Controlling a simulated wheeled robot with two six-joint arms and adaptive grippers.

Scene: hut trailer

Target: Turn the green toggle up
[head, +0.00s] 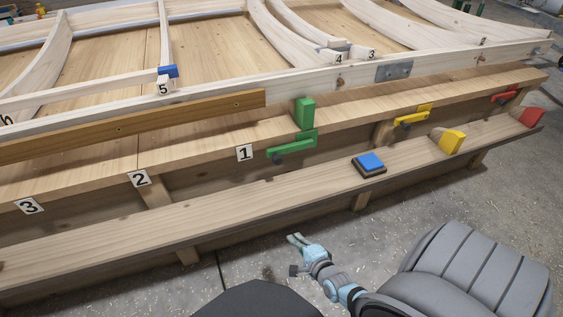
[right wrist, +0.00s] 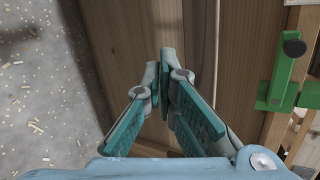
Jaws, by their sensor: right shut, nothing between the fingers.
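My right gripper (head: 296,239) is low over the floor, in front of the lower shelf and apart from the toggle. Its fingers (right wrist: 165,78) are shut and empty, with the toggle off to their right. My left gripper is not in view.
A green block (head: 305,113) stands on the upper ledge above the toggle. A blue button (head: 370,163) sits on the lower shelf (head: 230,206), with a yellow block (head: 452,141) to its right. Yellow (head: 411,118) and red (head: 506,96) brackets are farther right. Floor in front is clear.

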